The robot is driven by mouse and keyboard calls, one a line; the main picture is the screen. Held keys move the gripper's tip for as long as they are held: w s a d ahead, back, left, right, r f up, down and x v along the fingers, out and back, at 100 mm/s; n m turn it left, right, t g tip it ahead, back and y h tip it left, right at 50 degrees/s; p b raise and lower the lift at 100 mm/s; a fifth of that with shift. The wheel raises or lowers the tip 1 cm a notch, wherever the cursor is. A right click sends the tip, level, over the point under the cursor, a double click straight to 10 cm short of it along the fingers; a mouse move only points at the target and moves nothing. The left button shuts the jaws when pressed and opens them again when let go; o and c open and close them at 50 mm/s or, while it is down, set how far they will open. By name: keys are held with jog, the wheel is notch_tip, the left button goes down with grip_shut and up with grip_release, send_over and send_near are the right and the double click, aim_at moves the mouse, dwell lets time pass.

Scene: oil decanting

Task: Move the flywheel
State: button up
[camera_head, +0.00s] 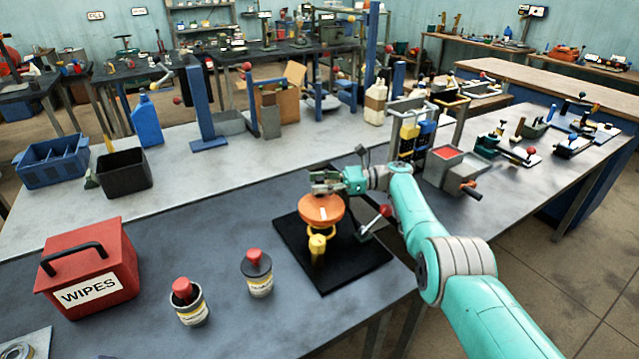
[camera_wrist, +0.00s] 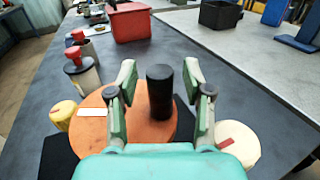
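The flywheel is an orange disc (camera_head: 321,212) above a black base plate (camera_head: 345,277) on the dark bench. In the wrist view the disc (camera_wrist: 150,133) carries a black upright knob (camera_wrist: 159,98). My gripper (camera_head: 322,180) is at the back side of the disc in the head view. In the wrist view my gripper (camera_wrist: 161,76) is open, with one finger on each side of the knob and visible gaps to it. The knob is hidden in the head view. A yellow part (camera_head: 317,246) stands in front of the disc and shows at the disc's left in the wrist view (camera_wrist: 64,114).
A lever with a red ball (camera_head: 385,210) stands right of the disc. Two red-topped cans (camera_head: 189,303) (camera_head: 257,274) and a red wipes box (camera_head: 88,268) stand left. A grey box with a crank (camera_head: 447,168) is behind right. Bench left of the plate is partly clear.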

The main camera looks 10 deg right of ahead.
notch_tip(320, 180, up, 10)
dwell(0.8)
